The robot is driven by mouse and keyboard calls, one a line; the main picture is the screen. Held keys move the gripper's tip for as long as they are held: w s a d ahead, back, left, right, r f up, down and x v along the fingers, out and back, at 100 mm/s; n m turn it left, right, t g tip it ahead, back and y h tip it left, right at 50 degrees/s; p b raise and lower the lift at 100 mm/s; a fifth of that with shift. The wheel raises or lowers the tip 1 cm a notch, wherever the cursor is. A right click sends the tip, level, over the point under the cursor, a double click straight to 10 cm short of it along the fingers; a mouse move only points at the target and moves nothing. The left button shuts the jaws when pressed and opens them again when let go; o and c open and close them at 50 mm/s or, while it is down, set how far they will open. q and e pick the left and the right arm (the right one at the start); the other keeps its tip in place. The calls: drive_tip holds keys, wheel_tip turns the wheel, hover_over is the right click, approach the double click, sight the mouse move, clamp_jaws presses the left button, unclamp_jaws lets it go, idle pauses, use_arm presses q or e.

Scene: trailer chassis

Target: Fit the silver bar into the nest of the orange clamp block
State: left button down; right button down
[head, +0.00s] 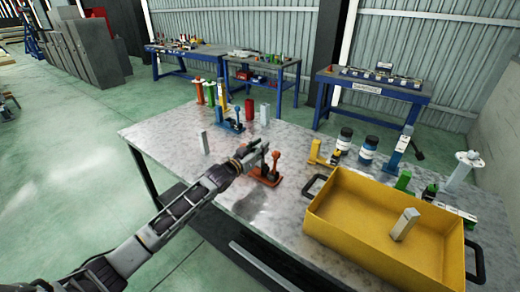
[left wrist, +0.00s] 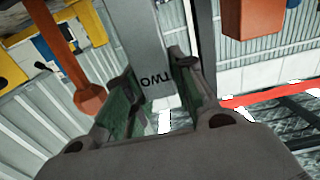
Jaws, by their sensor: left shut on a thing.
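My left gripper (head: 258,152) is beside the orange clamp block (head: 266,178), at its upper left in the head view. In the left wrist view its fingers (left wrist: 150,90) are shut on a silver bar (left wrist: 145,42) marked "TWO". In the head view the held bar is mostly hidden by the gripper, and I cannot tell whether it touches the block. My right gripper is not in view.
Another silver bar (head: 205,143) stands on the metal table (head: 160,134), and one (head: 405,224) is in the yellow tray (head: 335,228). A blue clamp block (head: 231,126), a yellow one (head: 318,155) and blue-labelled jars (head: 368,149) stand nearby. The table's front left is clear.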

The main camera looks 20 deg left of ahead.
use_arm(q)
drive_tip(key=shift+f, duration=0.3)
drive_tip(key=c, duration=1.2)
unclamp_jaws()
drive_tip(key=shift+r, duration=0.15)
drive_tip(key=shift+v, duration=6)
drive_tip(key=shift+s, duration=0.15)
